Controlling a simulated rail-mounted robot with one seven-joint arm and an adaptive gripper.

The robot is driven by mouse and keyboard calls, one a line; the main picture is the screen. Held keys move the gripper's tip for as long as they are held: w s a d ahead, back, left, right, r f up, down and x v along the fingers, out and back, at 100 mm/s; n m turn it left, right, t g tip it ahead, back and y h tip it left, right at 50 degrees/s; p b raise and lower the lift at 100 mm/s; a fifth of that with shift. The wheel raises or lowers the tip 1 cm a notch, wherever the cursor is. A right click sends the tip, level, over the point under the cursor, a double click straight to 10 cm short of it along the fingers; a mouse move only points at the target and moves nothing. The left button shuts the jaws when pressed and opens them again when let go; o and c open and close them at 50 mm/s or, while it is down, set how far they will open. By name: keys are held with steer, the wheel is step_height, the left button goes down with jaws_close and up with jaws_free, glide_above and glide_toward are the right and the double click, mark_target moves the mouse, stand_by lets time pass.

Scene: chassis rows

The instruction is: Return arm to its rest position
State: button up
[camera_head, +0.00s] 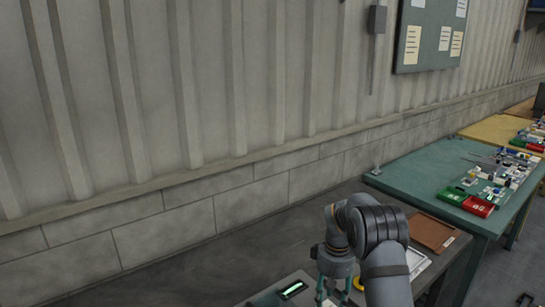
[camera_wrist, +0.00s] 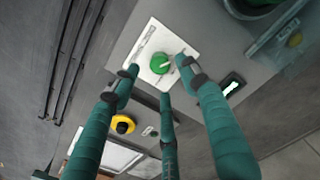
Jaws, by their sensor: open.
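My gripper (camera_head: 333,293) points down at the bottom of the head view, under my grey arm, above a grey work surface. In the wrist view, my gripper (camera_wrist: 160,77) shows teal fingers spread apart with nothing held between them. A white plate (camera_wrist: 146,75) with a round green knob (camera_wrist: 160,63) lies beyond the fingertips. The gap in height between fingertips and knob cannot be judged.
A black device with a lit screen (camera_head: 292,290) lies left of my gripper. A yellow piece with a black knob (camera_wrist: 123,124) is nearby. A brown tray (camera_head: 430,232) lies behind my arm. A green table (camera_head: 415,172) holds red and green bins. A ribbed wall (camera_head: 205,90) stands behind.

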step_height(320, 180, down, 4)
steer(key=shift+s+r, duration=0.1)
steer(key=shift+s, duration=0.05)
steer(key=shift+f+m, duration=0.35)
steer(key=shift+m, duration=0.05)
steer(key=m, duration=0.5)
steer(key=shift+r, duration=0.1)
steer(key=m+p, duration=0.1)
steer(key=m, duration=0.5)
steer(key=shift+r+m+p, duration=0.1)
steer(key=shift+m+p, duration=0.2)
steer(key=shift+p, duration=0.1)
step_height(320, 180, up, 10)
steer(key=b, duration=0.1)
